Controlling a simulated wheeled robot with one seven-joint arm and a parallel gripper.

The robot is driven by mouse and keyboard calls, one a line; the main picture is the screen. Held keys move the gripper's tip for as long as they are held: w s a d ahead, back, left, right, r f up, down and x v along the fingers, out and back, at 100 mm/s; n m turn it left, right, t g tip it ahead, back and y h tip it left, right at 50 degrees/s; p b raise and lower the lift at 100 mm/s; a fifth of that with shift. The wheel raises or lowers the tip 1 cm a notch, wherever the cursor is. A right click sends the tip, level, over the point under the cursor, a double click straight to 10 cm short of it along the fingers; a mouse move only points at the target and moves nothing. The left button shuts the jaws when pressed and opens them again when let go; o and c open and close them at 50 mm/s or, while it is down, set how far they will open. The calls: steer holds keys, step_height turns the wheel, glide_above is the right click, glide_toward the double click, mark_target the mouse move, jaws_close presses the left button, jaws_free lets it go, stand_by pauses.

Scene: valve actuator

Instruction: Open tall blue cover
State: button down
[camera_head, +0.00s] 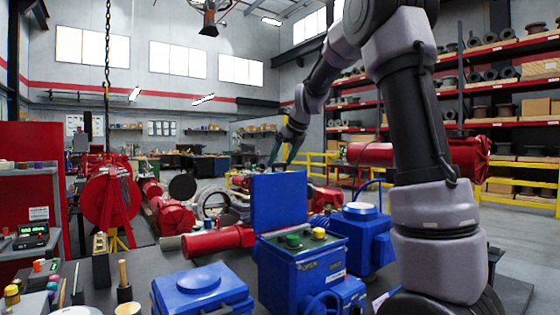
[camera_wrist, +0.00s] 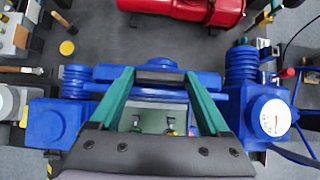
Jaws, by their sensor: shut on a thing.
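The tall blue cover (camera_head: 279,203) stands upright, raised above the back of a blue actuator box (camera_head: 290,270). The box's top shows a green knob and a yellow knob. My gripper (camera_head: 280,160) is at the top edge of the cover. In the wrist view, the green fingers of my gripper (camera_wrist: 160,75) reach to either side of a dark handle on the blue cover (camera_wrist: 160,93) and are shut on it. The exact contact at the fingertips is hard to see. The panel of the box shows between the fingers.
A lower blue box with a handle (camera_head: 203,290) stands at front left. A blue unit with a round white top (camera_head: 360,215) stands right of the actuator. A red cylinder (camera_head: 218,240) lies behind. Tools and small containers crowd the left side.

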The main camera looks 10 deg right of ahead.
jaws_free()
steer(key=shift+f, duration=0.15)
steer(key=v, duration=1.1)
steer(key=shift+f, duration=0.1)
